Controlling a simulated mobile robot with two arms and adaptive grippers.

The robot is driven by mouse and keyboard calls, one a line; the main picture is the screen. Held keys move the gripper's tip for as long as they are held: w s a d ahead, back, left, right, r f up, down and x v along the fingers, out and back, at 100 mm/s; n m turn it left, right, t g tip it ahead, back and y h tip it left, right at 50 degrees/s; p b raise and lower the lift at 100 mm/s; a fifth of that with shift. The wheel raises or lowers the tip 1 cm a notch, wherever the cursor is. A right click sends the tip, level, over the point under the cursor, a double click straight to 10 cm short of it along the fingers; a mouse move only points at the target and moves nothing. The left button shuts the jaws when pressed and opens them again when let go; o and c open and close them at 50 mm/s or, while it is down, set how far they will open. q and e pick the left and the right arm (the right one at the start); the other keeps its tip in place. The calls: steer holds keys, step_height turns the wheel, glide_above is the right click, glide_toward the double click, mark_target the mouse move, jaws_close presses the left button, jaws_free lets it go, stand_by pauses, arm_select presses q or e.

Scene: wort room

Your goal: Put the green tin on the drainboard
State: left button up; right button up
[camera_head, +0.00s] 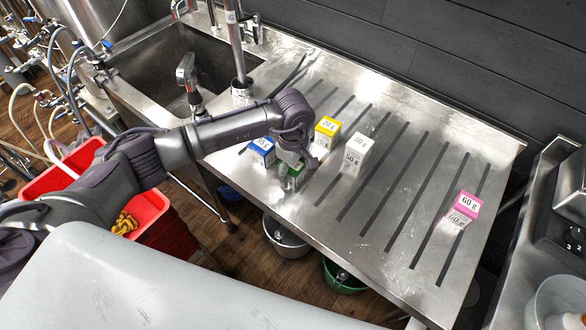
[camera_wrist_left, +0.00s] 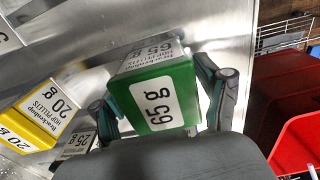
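The green tin (camera_head: 291,181), marked 65 g, is at the front left edge of the steel drainboard (camera_head: 400,245), partly hidden by my gripper. My left gripper (camera_head: 294,166) is over it from above. In the left wrist view the tin (camera_wrist_left: 160,98) sits centred between my two fingers (camera_wrist_left: 163,92), one against each side, and the gripper looks shut on it. I cannot tell whether its base touches the drainboard. My right gripper is not in view.
A pink tin (camera_head: 461,208) stands far right. The sink (camera_head: 165,75) and tap (camera_head: 188,78) are left. The drainboard's middle is clear.

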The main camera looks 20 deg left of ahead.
arm_select(q)
steer(key=shift+r, duration=0.15)
steer(key=shift+r, duration=0.15)
step_height(320, 180, up, 11)
steer(key=b, duration=0.3)
steer(key=shift+f, duration=0.2)
steer(key=shift+r, duration=0.6)
